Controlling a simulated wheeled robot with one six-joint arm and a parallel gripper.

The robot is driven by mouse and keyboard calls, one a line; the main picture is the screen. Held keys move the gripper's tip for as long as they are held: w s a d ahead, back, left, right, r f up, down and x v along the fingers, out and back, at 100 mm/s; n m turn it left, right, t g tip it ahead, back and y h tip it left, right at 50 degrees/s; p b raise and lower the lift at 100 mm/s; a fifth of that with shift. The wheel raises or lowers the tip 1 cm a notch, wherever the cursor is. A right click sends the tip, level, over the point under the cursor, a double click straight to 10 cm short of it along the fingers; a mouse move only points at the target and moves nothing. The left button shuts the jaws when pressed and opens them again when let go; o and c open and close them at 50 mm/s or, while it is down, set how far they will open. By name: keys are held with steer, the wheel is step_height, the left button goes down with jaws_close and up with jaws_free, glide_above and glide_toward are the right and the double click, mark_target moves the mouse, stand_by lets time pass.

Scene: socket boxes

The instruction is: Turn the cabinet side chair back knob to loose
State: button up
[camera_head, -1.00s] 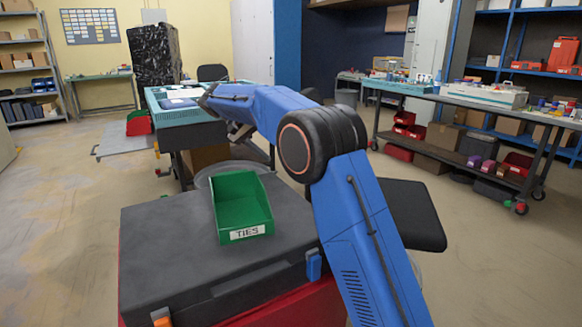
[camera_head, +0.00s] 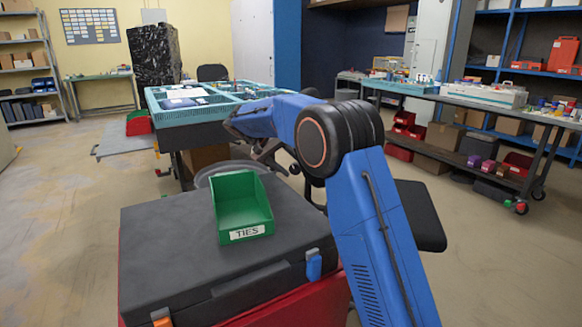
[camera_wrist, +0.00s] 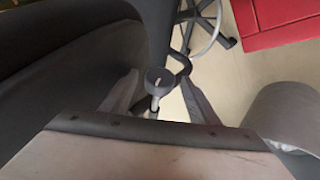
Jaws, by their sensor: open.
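In the wrist view, a round dark knob (camera_wrist: 158,78) with a small pale mark shows between my two fingertips, on a pale stem. My gripper (camera_wrist: 159,82) is open, with one finger on either side of the knob; I cannot tell whether either touches it. A large dark padded surface, apparently the chair back (camera_wrist: 60,70), fills the left of that view. In the head view my arm reaches over to the left, its wrist bent down beyond the case. The knob cannot be made out there.
A green bin labelled TIES (camera_head: 241,208) stands on a dark case (camera_head: 165,250) on a red base, near the arm. A teal-topped bench (camera_head: 205,112) stands behind. A black seat (camera_head: 418,215) is right of my arm.

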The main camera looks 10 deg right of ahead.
steer(key=c, duration=1)
steer(key=shift+c, duration=0.2)
steer(key=shift+a+f+h, duration=0.1)
steer(key=shift+h, duration=0.2)
steer(key=shift+w+a+f+n+g+h, duration=0.2)
steer(key=shift+n+g+h, duration=0.25)
steer(key=shift+h, duration=0.55)
steer(key=shift+f+n+g+h, duration=0.25)
steer(key=shift+n+g+h, duration=0.15)
steer(key=shift+h, duration=1)
steer(key=shift+a, duration=0.1)
steer(key=o, duration=1)
steer(key=shift+o, duration=0.2)
